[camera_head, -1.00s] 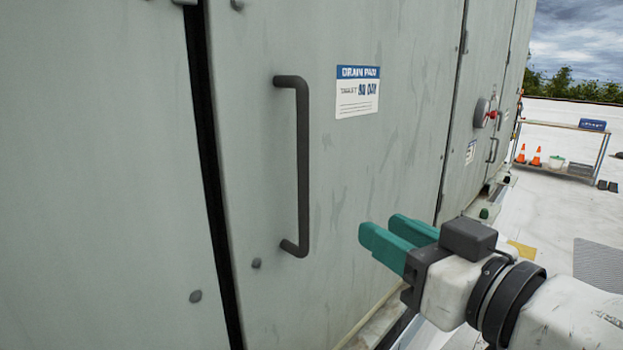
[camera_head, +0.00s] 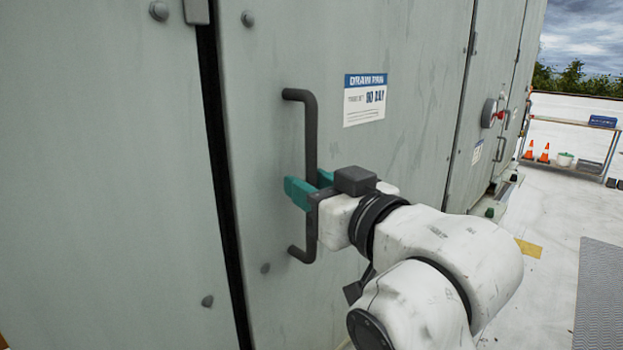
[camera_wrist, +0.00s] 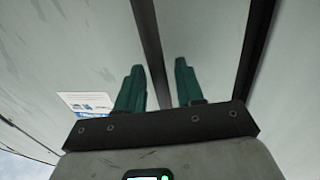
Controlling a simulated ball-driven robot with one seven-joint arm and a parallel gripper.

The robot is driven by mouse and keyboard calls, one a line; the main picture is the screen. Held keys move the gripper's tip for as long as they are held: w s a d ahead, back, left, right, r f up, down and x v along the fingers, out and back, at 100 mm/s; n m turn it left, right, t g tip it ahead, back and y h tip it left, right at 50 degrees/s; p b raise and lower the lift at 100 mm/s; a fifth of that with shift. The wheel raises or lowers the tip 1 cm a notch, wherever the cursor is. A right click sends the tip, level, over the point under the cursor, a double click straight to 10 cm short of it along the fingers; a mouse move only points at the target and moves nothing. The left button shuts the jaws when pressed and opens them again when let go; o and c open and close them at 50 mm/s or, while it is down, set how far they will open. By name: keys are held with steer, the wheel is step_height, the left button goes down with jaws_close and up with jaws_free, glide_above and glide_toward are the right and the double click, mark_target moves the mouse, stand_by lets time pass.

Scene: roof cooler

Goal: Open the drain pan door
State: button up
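The drain pan door (camera_head: 400,110) is a grey panel with a blue and white label (camera_head: 364,99) reading "DRAIN PAN"; it appears closed. Its dark vertical bar handle (camera_head: 310,130) stands out from the panel near the door's left edge. My gripper (camera_head: 310,186) is at the handle's lower half, with teal fingers on either side of the bar. In the wrist view my gripper (camera_wrist: 158,75) is open, and the handle (camera_wrist: 148,40) runs between the fingers, closer to the left one. A gap shows between the bar and the right finger. The handle also passes behind the gripper's dark palm.
A dark vertical seam (camera_head: 215,150) runs left of the door, beside another grey panel (camera_head: 100,180). A grey mat (camera_head: 600,290) lies at lower right.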

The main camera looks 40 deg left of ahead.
steer(key=shift+a, duration=0.2)
jaws_close()
stand_by(0.3)
